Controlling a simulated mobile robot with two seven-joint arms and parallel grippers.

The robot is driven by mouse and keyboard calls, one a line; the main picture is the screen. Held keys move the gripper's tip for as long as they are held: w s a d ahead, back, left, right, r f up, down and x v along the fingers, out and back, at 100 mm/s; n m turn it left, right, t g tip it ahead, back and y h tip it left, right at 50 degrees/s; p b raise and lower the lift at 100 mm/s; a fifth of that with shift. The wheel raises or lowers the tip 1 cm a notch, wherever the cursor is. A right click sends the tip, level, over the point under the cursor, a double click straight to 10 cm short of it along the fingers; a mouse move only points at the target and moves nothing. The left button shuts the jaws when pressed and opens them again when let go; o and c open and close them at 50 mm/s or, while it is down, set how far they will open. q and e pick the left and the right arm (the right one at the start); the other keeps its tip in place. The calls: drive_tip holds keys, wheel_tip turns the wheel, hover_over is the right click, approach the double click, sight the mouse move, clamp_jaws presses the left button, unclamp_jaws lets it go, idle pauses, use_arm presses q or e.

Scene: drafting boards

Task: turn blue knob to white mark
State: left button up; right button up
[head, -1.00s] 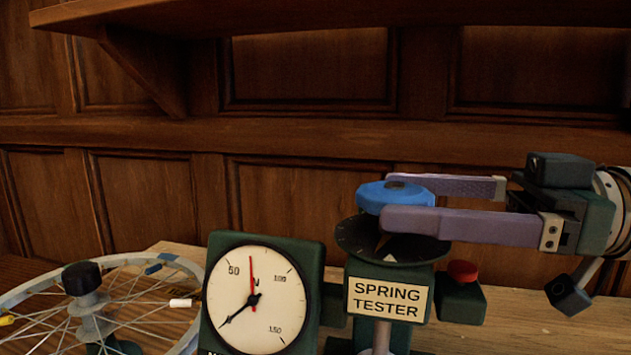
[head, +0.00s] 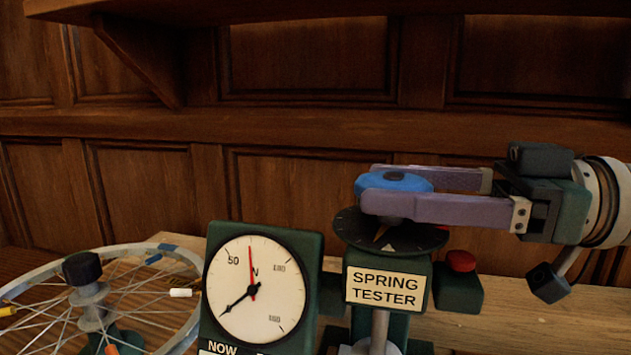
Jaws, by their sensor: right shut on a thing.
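The blue knob (head: 372,184) sits above a dark round dial plate (head: 352,228) on top of the spring tester (head: 385,287). A brass-coloured pointer (head: 381,232) shows under the knob, on the near side of the plate. A small white triangular mark (head: 390,247) lies on the plate just to the right of the pointer tip. My right gripper (head: 370,190) comes in from the right and is shut on the blue knob, one purple finger in front and one behind. My left gripper is not in view.
A round gauge (head: 255,289) with a red and a black hand stands left of the tester. A red button (head: 461,261) on a green box is at the right. A spoked wheel (head: 130,247) lies at the left. A wooden shelf (head: 330,8) overhangs above.

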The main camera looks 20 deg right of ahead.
drive_tip(key=shift+c, duration=1)
drive_tip(key=shift+w+n+g+y+b, duration=0.2)
drive_tip(key=shift+n+g+y+b, duration=0.7)
drive_tip(key=shift+g, duration=0.4)
drive_tip(key=shift+s+n+g, duration=0.1)
drive_tip(key=shift+n+g, duration=0.5)
drive_tip(key=shift+g, duration=0.2)
drive_tip(key=o, duration=1.2)
drive_tip(key=shift+o, duration=0.2)
drive_tip(key=shift+d, duration=0.2)
